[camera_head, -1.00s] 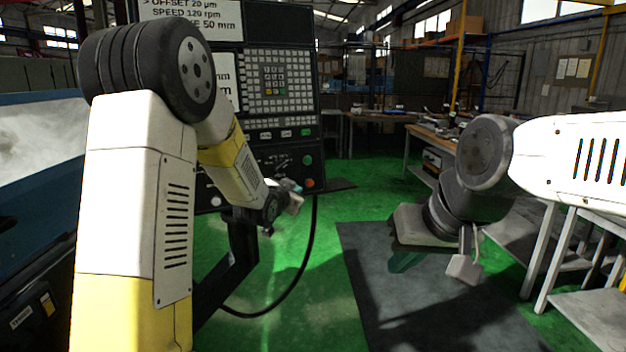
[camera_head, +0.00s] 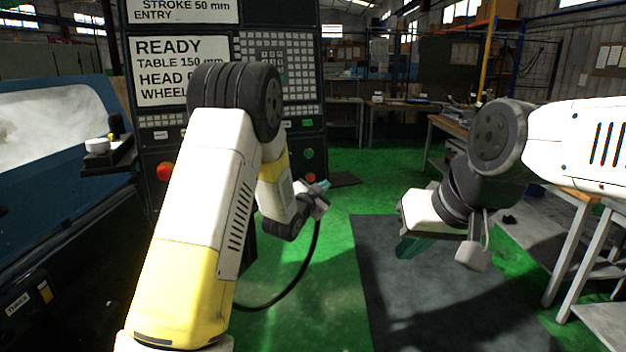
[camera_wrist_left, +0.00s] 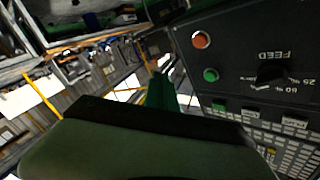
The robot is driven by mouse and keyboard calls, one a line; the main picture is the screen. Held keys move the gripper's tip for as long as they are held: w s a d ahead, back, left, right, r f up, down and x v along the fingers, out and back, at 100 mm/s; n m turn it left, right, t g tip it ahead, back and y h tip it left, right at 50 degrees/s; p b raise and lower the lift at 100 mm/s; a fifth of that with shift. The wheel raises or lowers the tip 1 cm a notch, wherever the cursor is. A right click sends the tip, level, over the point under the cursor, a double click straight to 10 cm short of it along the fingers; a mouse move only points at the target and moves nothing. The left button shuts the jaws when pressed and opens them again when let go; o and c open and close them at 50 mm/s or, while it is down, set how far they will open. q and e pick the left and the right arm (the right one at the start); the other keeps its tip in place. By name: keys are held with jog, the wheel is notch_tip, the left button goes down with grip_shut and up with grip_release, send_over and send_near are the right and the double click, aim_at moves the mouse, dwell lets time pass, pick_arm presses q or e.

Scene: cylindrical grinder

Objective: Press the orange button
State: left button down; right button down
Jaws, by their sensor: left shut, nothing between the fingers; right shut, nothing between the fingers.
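The orange button (camera_head: 311,177) is on the lower right of the dark control panel (camera_head: 308,194), just below a green button (camera_head: 309,153). In the left wrist view the orange button (camera_wrist_left: 201,40) is upper right of centre, beside the green button (camera_wrist_left: 211,74). My left gripper (camera_head: 322,187) is shut and empty. In the head view its tips appear just below and right of the orange button; I see no contact, and the depth gap is unclear. In the left wrist view its body covers the bottom. My right gripper (camera_head: 411,247) is shut and empty, over the dark mat.
A red button (camera_head: 165,172) sits on the panel's lower left. A FEED dial (camera_wrist_left: 272,74) is near the green button in the wrist view. A black cable (camera_head: 300,275) hangs to the floor. Workbenches (camera_head: 455,127) stand at the right. The green floor between is open.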

aim_at(313, 181)
pick_arm(q)
jog(key=shift+w+a+f, duration=0.25)
jog(key=shift+w+a, duration=0.3)
jog(key=shift+w, duration=0.75)
jog(key=shift+w+a+f, duration=0.25)
jog(key=shift+w+a, duration=0.3)
jog(key=shift+w, duration=0.75)
jog(key=shift+w+a+f, duration=0.25)
jog(key=shift+w+a, duration=0.3)
jog(key=shift+w, duration=0.75)
jog(key=shift+w, duration=0.1)
jog(key=shift+w+a, duration=0.15)
jog(key=shift+w, duration=0.1)
jog(key=shift+w+a+f, duration=0.15)
jog(key=shift+w, duration=0.25)
jog(key=shift+s, duration=0.1)
jog(key=shift+s+d+r, duration=0.2)
jog(key=shift+s+d, duration=0.15)
jog(key=shift+s, duration=0.35)
jog(key=s, duration=0.1)
jog(key=s+d, duration=0.1)
jog(key=s, duration=0.1)
jog(key=s+r, duration=0.1)
jog(key=shift+s+d, duration=0.25)
jog(key=shift+d, duration=0.15)
